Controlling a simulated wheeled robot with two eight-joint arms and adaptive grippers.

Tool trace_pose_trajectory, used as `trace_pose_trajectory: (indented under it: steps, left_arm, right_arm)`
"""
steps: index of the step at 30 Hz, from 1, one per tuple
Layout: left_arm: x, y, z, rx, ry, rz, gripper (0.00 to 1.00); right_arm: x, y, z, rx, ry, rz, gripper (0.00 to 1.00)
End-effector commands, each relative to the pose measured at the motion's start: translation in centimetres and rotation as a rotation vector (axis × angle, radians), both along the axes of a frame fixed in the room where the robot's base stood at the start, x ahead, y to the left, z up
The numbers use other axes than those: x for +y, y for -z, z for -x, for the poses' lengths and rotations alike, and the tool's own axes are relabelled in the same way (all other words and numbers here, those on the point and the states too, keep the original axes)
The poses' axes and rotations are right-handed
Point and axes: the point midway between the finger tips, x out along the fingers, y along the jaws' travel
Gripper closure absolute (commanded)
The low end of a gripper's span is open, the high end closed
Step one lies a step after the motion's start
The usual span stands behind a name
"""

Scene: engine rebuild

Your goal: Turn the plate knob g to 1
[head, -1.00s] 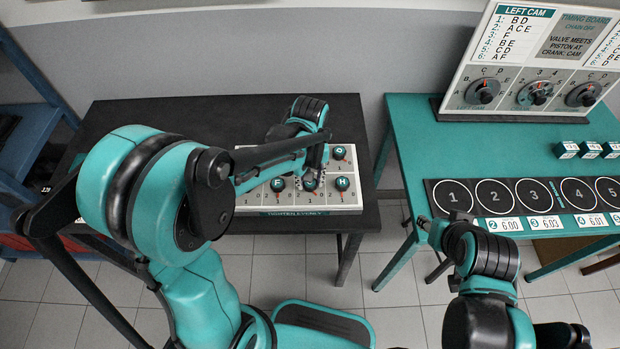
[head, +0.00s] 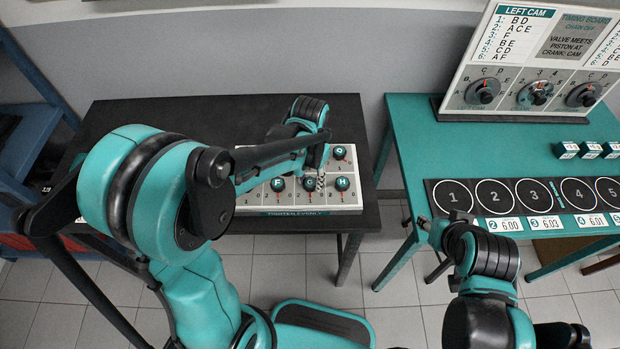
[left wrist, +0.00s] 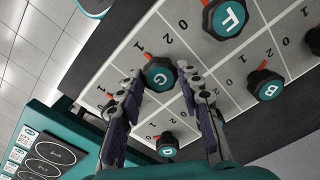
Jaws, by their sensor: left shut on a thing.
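Knob G (left wrist: 159,74) is a dark knob with a teal top and a red pointer on a pale panel (left wrist: 112,62). In the left wrist view it sits between the two fingertips of my left gripper (left wrist: 163,82), which is shut on it.
Knob D (left wrist: 167,144) and knob B (left wrist: 267,85) are near the fingers in the left wrist view. The panel stands on a black table (head: 368,212). A teal table (head: 420,150) to the right holds numbered circles, small boxes and a timing board (head: 545,60).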

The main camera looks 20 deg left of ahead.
Motion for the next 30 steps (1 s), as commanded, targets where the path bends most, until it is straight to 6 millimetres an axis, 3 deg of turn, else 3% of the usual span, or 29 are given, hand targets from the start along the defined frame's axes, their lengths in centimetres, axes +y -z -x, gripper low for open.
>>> trace_pose_trajectory:
  steps: [16, 17, 19, 30]
  left_arm:
    - [-0.01, 0.02, 0.01, 0.0, 0.026, 0.0, 0.94]
    - [-0.01, 0.02, 0.01, 0.0, 0.026, 0.0, 0.62]
    - [-0.01, 0.01, 0.01, 0.0, 0.026, 0.0, 0.44]
    - [0.0, -0.36, 0.0, 0.0, 0.026, 0.0, 0.44]
  right_arm:
    - [0.0, 0.0, 0.0, 0.0, 0.0, 0.0, 0.6]
    - [0.0, 0.0, 0.0, 0.0, 0.0, 0.0, 0.6]
    - [0.0, 0.0, 0.0, 0.0, 0.0, 0.0, 0.6]
    - [0.0, 0.0, 0.0, 0.0, 0.0, 0.0, 0.6]
